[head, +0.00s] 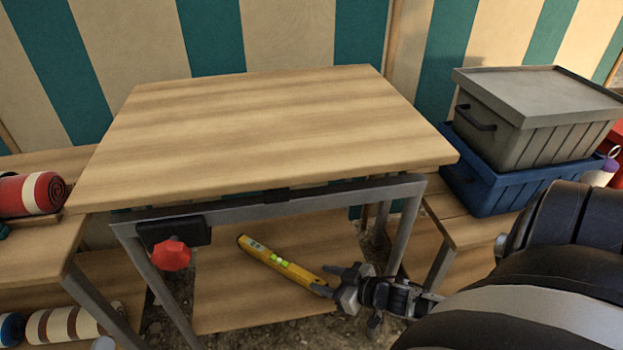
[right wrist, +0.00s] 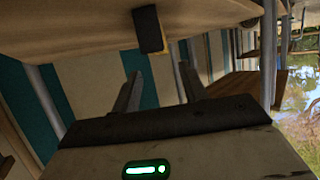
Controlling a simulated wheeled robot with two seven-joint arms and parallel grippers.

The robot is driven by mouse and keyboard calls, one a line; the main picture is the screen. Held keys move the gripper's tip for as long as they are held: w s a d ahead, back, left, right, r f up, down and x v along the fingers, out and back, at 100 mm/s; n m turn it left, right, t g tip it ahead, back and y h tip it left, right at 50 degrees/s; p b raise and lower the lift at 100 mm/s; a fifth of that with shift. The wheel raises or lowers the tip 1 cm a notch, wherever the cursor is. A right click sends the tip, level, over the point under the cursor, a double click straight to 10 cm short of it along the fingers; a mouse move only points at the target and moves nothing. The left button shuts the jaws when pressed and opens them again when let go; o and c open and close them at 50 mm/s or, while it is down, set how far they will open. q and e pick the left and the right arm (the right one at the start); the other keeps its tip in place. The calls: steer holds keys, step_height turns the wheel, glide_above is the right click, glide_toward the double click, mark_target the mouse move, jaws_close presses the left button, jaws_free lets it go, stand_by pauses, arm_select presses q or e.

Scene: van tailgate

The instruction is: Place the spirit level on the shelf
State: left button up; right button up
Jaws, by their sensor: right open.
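The yellow spirit level (head: 275,262) lies slantwise on the lower wooden shelf (head: 225,300) under the workbench, with green vials along its side. My right gripper (head: 337,281) is open at the level's near right end. In the right wrist view the picture seems upside down. There the level's dark-tipped end (right wrist: 151,31) shows ahead of the two spread fingers (right wrist: 160,78), with nothing seen between them. Whether a finger touches the level I cannot tell. My left gripper is not in view.
The bare wooden bench top (head: 270,130) and its metal frame (head: 290,195) overhang the shelf. A red knob (head: 171,255) sticks out at the front left. Grey (head: 540,110) and blue (head: 500,185) crates are stacked at right. Rolled textiles (head: 30,194) lie at left.

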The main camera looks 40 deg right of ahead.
steer(key=p+v, duration=0.1)
steer(key=v, duration=0.4)
steer(key=shift+s+d+r+p, duration=0.15)
steer(key=shift+s+r+p, duration=0.05)
steer(key=shift+s+p, duration=0.15)
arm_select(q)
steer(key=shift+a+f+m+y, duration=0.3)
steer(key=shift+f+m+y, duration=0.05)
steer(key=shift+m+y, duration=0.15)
